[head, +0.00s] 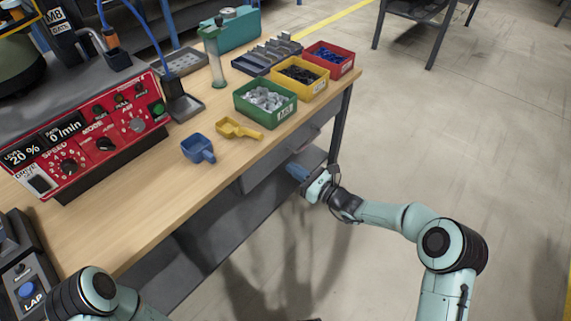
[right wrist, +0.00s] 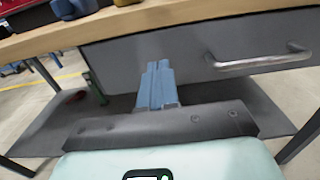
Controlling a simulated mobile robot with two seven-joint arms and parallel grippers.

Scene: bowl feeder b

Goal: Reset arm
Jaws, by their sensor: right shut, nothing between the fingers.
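My right gripper (head: 297,172) is in front of the workbench, below the level of its top, beside the grey drawer (head: 275,160). In the right wrist view its blue fingers (right wrist: 157,80) are together with nothing between them, pointing at the drawer front. The drawer is shut, and its metal handle (right wrist: 262,60) is to the right of the fingers there. I cannot tell whether the fingertips touch the drawer. Part of my left arm shows at the bottom left of the head view, but its gripper is out of view.
The wooden bench top (head: 130,220) carries a blue scoop (head: 198,149), a yellow scoop (head: 238,128), green (head: 264,113), yellow (head: 299,88) and red (head: 331,66) bins near its edge, and a red control panel (head: 90,135). A grey lower shelf (head: 215,235) is underneath. The floor at right is clear.

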